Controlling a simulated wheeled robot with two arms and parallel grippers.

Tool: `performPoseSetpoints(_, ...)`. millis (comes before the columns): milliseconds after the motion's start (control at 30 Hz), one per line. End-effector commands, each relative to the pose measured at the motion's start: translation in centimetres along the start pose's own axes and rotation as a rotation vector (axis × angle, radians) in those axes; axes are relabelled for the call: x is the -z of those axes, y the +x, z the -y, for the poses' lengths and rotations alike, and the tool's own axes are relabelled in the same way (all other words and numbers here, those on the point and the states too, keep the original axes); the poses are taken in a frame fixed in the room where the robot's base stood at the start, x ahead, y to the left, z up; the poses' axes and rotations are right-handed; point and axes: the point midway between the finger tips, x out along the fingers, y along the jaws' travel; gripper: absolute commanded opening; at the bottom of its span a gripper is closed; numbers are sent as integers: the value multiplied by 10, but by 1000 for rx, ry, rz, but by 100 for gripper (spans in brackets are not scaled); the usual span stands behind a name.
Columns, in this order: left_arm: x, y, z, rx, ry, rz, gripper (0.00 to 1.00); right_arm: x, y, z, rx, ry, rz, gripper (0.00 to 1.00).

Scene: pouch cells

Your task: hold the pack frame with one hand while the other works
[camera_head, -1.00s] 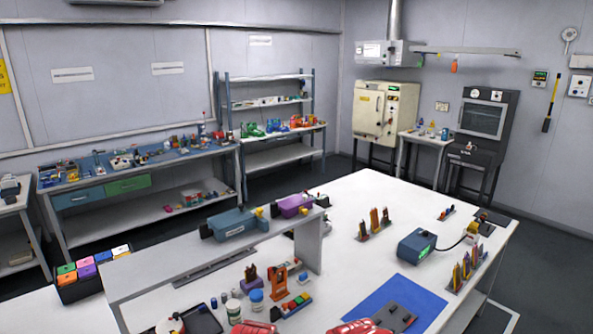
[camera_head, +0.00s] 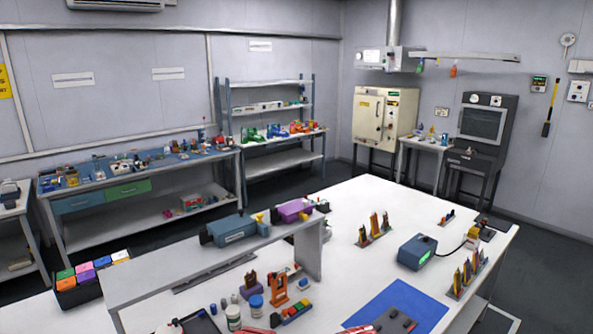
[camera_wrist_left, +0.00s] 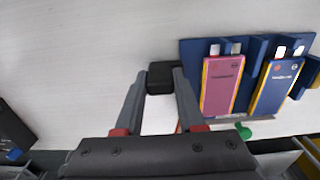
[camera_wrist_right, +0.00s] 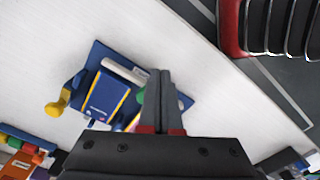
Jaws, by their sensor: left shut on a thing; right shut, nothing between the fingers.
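The blue pack frame (camera_wrist_left: 193,52) lies on the white table at the right of the left wrist view, with a pink pouch cell (camera_wrist_left: 221,84) and a blue pouch cell (camera_wrist_left: 274,86) in it. My left gripper (camera_wrist_left: 160,80) is shut on a small black block left of the frame; I cannot tell whether the block is joined to it. In the right wrist view the frame (camera_wrist_right: 78,82) lies under and left of my right gripper (camera_wrist_right: 162,74), whose fingers are together and empty. The fingers partly hide the frame, and contact is unclear. Neither gripper shows clearly in the head view.
A blue mat (camera_head: 365,316) lies near the table's front. A grey raised shelf (camera_head: 130,275) stands at the left. A blue-grey device (camera_head: 416,252) and upright cell racks (camera_head: 374,229) stand farther back. A red-and-black rack (camera_wrist_right: 282,25) shows at the top right of the right wrist view.

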Motion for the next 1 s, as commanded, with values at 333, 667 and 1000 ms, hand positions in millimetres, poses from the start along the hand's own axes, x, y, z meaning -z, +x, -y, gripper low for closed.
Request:
performPoseSetpoints(333, 0, 0, 0, 0, 0, 0, 0, 0, 0, 0, 0, 0, 0, 0)
performPoseSetpoints(667, 0, 0, 0, 0, 0, 0, 0, -7, -24, 2, -1, 0, 3, 0)
performPoseSetpoints(1000, 0, 0, 0, 0, 0, 0, 0, -11, -53, 5, -3, 0, 0, 0)
